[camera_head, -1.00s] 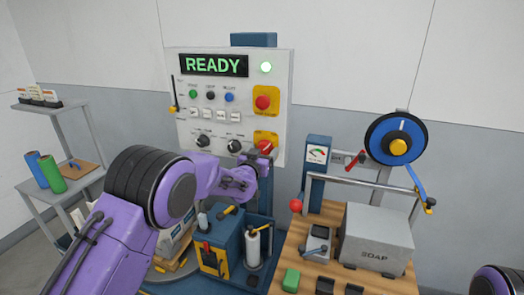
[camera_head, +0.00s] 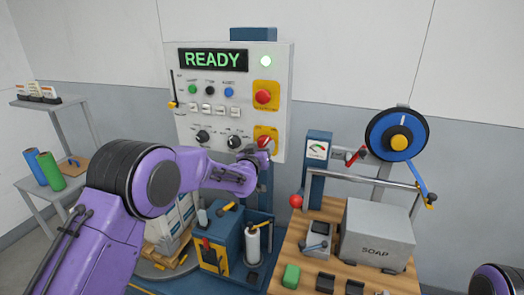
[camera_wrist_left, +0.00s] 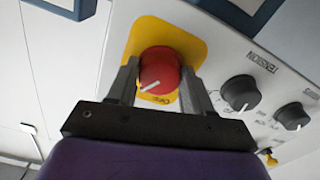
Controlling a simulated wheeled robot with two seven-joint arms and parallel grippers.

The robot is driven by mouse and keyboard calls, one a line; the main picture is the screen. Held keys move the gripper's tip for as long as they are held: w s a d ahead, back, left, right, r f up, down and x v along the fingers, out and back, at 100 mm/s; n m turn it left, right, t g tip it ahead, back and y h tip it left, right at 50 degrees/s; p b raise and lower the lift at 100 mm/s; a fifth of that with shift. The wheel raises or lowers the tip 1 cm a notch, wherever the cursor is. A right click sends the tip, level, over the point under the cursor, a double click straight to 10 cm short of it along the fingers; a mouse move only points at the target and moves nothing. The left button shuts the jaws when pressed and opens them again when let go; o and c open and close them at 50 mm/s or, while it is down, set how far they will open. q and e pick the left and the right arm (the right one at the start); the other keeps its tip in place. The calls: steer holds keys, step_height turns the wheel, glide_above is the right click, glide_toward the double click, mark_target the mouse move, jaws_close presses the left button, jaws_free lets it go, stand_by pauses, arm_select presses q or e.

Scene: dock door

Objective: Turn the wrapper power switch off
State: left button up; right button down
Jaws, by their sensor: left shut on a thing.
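The wrapper power switch (camera_head: 264,142) is a red rotary knob on a yellow plate, low on the right of the white control panel (camera_head: 256,112). The knob (camera_wrist_left: 160,68) fills the space between my left gripper's (camera_wrist_left: 160,82) two fingers in the left wrist view. Its white pointer line slants to the lower left there, near a small label too blurred to read surely. In the head view my left gripper (camera_head: 260,153) reaches the knob from below and partly hides it. The gripper is shut on the knob. My right gripper is out of view.
A red mushroom button (camera_head: 263,96) sits above the switch. Black tension knobs (camera_wrist_left: 240,92) lie close beside it. A wooden bench with a grey SOAP box (camera_head: 376,236) stands at right.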

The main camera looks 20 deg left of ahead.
arm_select(q)
steer(key=n+b, duration=0.2)
steer(key=n, duration=0.2)
steer(key=shift+n, duration=0.3)
steer(key=n+b, duration=0.2)
steer(key=n, duration=0.1)
steer(key=shift+n, duration=0.4)
steer(key=n+b, duration=0.3)
steer(key=n, duration=0.1)
steer(key=shift+n+b, duration=0.35)
steer(key=shift+n, duration=0.05)
steer(key=shift+r+n+b, duration=0.2)
steer(key=shift+n+b, duration=0.35)
steer(key=shift+n, duration=0.45)
steer(key=o, duration=1)
steer(key=shift+o, duration=0.2)
